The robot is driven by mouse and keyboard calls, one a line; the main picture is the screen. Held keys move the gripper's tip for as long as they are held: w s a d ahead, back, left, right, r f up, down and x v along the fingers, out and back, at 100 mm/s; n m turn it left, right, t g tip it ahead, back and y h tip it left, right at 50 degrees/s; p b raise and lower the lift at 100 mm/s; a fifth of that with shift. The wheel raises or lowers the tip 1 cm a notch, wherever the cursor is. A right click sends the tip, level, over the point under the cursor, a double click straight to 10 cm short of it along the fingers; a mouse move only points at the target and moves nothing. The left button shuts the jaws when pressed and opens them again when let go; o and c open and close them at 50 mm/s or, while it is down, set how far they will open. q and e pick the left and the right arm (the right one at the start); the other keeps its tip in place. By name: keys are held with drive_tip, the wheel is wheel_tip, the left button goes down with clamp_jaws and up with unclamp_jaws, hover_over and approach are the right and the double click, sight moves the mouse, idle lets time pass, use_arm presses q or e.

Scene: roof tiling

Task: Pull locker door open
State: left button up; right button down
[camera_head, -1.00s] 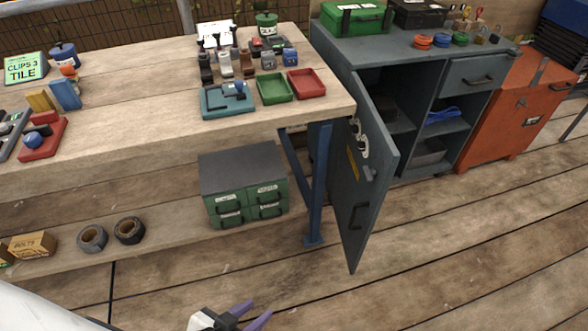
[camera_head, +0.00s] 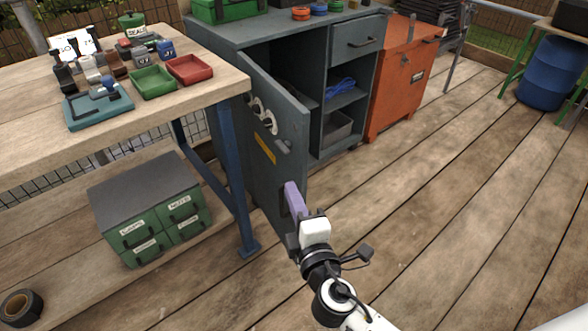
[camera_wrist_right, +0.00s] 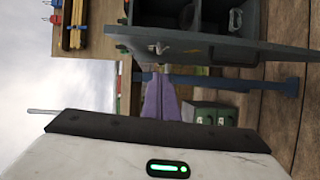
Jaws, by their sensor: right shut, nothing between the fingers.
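The grey-blue locker door (camera_head: 288,110) stands swung open in the head view, with the locker's shelves showing beside it. It carries a small latch (camera_head: 284,147), a yellow label and some hanging rings. My right gripper (camera_head: 294,199), with purple fingers, is shut and empty at the door's lower front face. A dark handle there is mostly hidden by the fingers; I cannot tell whether they touch it. In the right wrist view the shut purple fingers (camera_wrist_right: 161,98) show just below the door panel (camera_wrist_right: 215,45) in the picture. My left gripper is not in view.
A wooden workbench (camera_head: 215,85) with a blue leg (camera_head: 236,180) stands close left of the door. Green drawers (camera_head: 165,222) sit on its lower shelf. An orange cabinet (camera_head: 400,85) stands right of the locker.

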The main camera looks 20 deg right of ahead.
sight(294, 154)
drive_tip(key=shift+n+t, duration=0.3)
drive_tip(key=shift+n, duration=0.1)
drive_tip(key=shift+w+d+r, duration=0.2)
drive_tip(key=shift+w+d, duration=0.5)
drive_tip(key=shift+w, duration=1.2)
drive_tip(key=shift+w+d+r, duration=0.2)
drive_tip(key=shift+w+d, duration=0.55)
drive_tip(key=shift+w, duration=1.1)
drive_tip(key=shift+w+d+r, duration=0.2)
drive_tip(key=shift+w+d, duration=0.5)
drive_tip(key=shift+w, duration=1.2)
